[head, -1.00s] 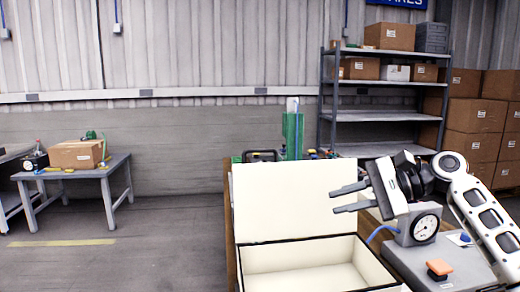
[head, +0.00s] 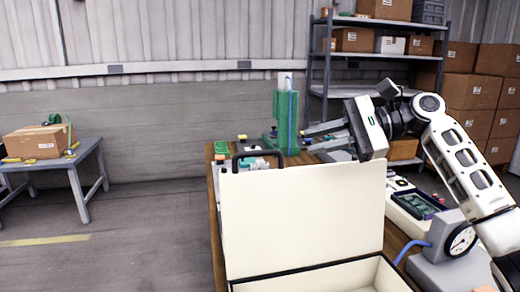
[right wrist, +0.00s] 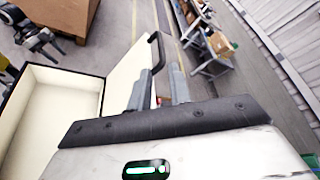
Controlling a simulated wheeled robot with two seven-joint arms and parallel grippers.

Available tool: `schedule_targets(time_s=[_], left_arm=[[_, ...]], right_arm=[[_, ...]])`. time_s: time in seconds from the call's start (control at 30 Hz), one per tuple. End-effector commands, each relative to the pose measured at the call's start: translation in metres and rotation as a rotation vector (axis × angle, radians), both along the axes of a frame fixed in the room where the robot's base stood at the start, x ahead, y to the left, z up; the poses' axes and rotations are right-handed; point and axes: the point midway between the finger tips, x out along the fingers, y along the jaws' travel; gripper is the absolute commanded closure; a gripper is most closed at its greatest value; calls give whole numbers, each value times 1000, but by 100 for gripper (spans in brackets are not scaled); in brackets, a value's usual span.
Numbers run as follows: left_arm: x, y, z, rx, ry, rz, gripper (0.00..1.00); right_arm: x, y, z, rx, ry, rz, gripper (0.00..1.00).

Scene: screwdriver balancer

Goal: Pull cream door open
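The cream door (head: 300,215) is the upright panel standing at the back of the open cream box (head: 345,278). A dark handle (head: 258,156) rises from its top left edge. In the right wrist view, the door (right wrist: 130,80) lies left of the fingers and the handle (right wrist: 160,50) shows just beyond their tips. My right gripper (head: 308,134) is open and empty, above and behind the door's top edge, apart from the handle. It also shows in the right wrist view (right wrist: 158,72).
A green tower (head: 288,118) stands on the wooden bench (head: 215,215) behind the door, close to my right fingers. A gauge unit (head: 461,240) and a tray (head: 415,205) stand to the right. Shelves (head: 315,90) are further back.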

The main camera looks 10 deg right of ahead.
Motion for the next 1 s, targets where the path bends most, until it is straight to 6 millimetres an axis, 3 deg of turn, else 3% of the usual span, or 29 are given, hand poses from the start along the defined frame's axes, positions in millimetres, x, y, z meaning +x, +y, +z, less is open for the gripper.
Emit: schedule_targets(time_s=[0.3,0.5,0.7,0.97,1.0], left_arm=[[-3,2,6,7,9,1,50],[2,4,9,10,0,5,50],[4,4,10,8,-6,9,50],[4,4,10,8,-5,10,50],[4,4,10,8,-5,10,50]], right_arm=[[19,66,-18,1,2,3,80],[29,94,-27,1,1,0,80],[33,105,-32,0,0,-1,80],[33,106,-33,0,0,-1,80],[33,106,-33,0,0,-1,86]])
